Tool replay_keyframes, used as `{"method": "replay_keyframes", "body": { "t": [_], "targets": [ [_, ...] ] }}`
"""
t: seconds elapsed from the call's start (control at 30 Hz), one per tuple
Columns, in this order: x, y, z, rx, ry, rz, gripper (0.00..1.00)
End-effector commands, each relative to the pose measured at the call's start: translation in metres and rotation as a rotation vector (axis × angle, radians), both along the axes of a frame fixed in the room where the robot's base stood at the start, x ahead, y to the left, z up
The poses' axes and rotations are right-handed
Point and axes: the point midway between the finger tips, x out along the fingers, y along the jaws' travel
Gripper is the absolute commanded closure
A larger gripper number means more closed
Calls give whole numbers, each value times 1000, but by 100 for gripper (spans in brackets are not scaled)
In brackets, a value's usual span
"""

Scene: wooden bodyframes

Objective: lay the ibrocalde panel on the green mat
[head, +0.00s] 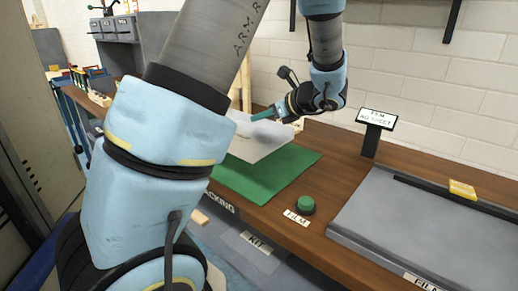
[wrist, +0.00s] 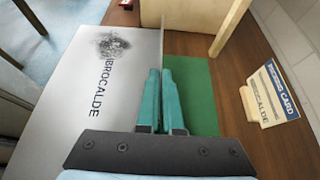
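The ibrocalde panel (head: 255,143) is a white sheet, tilted above the back left part of the green mat (head: 285,172). In the wrist view the panel (wrist: 75,110) fills the left side, with a dark smudged print and the word "IBROCALDE" on its face. My gripper (head: 262,114) is at the panel's upper edge in the head view. In the wrist view my gripper's teal fingers (wrist: 163,75) are close together with the panel's thin edge between them. The mat (wrist: 198,90) shows to the right of the fingers. My arm hides part of the bench at left.
A packing card (wrist: 270,95) stands on the wooden bench beside the mat. A green button (head: 306,205), a film sign (head: 376,118) on a post and a grey film station (head: 420,225) are to the right. Wooden frame pieces (wrist: 228,28) stand behind the mat.

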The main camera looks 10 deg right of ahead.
Motion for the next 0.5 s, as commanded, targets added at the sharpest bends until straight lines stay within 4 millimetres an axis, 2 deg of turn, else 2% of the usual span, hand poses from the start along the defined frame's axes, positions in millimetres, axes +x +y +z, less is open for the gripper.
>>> {"method": "replay_keyframes", "body": {
  "t": [0.23,0.5],
  "targets": [
    [0,0,-42,5,3,0,100],
    [0,0,-65,3,1,1,100]
  ]
}}
